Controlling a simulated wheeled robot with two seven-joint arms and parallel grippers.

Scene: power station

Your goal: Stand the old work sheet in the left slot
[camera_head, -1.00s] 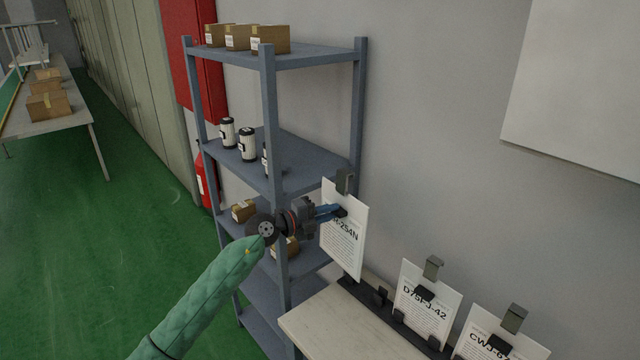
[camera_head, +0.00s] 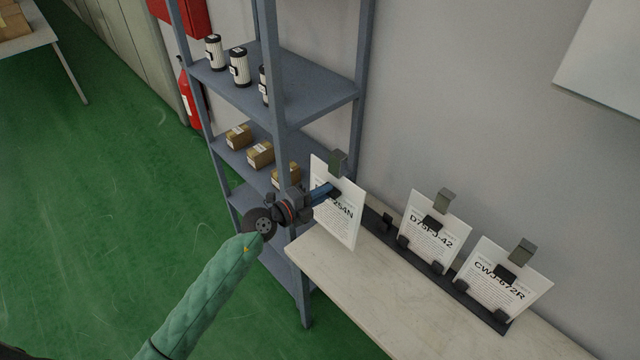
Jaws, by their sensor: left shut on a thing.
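A white work sheet (camera_head: 338,222) with a label ending in "254N" and a grey clip (camera_head: 338,161) on its top edge hangs upright in my left gripper (camera_head: 328,193). The gripper is shut on it near its upper part; the finger hides part of the label. The sheet is at the left end of the black rack (camera_head: 414,253) and hides that end. The rack's left slot (camera_head: 385,222) shows no sheet behind its holder. A sheet marked D75FJ-42 (camera_head: 430,240) stands in the middle slot and one marked CWJ-672R (camera_head: 495,283) in the right slot. My right gripper is out of view.
The pale table (camera_head: 350,290) is bare in front of the rack. A blue-grey shelf unit (camera_head: 310,105) with filters and small boxes stands close by on the left, behind my left gripper. A white panel (camera_head: 605,60) is on the wall at upper right.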

